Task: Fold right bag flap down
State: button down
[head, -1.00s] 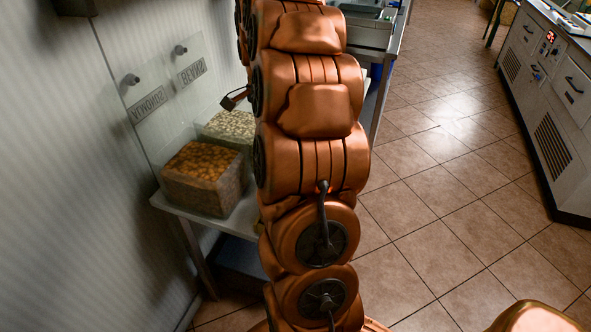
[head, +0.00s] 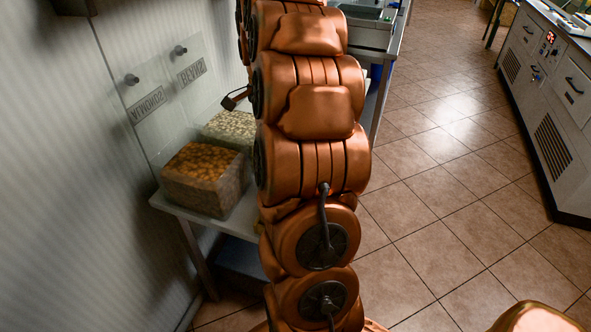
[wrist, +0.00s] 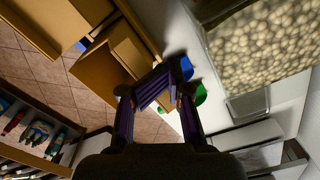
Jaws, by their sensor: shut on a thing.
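In the wrist view my gripper (wrist: 160,85) has its two purple-padded fingers angled together at the edge of a brown, paper-like bag (wrist: 105,65). It is shut on a thin part of the bag that looks like its flap, though the fingers hide most of the held part. I cannot clearly tell the right flap from the other panels. In the head view my arm stands in front, and the bag and my fingertips are hidden behind it.
A bin of pale beans (wrist: 265,40) is close at upper right in the wrist view. In the head view almonds (head: 200,163) and beans (head: 230,125) stand in clear bins on a left-hand shelf. Small green (wrist: 200,94) and blue (wrist: 186,68) things lie beside my fingers. Tiled floor (head: 450,210) is clear on the right.

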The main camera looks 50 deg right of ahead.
jog(key=shift+a+f, duration=0.1)
jog(key=shift+f, duration=0.25)
jog(key=shift+f+b, duration=0.4)
jog(key=shift+f, duration=0.05)
dwell(1.3)
jog(key=shift+f+b, duration=0.45)
jog(key=shift+f, duration=0.15)
jog(key=shift+r, duration=0.1)
notch_tip(320, 180, up, 6)
jog(key=w+p, duration=0.1)
jog(key=shift+w+a+p, duration=0.2)
jog(key=shift+w+p, duration=0.1)
jog(key=shift+p, duration=0.1)
dwell(0.6)
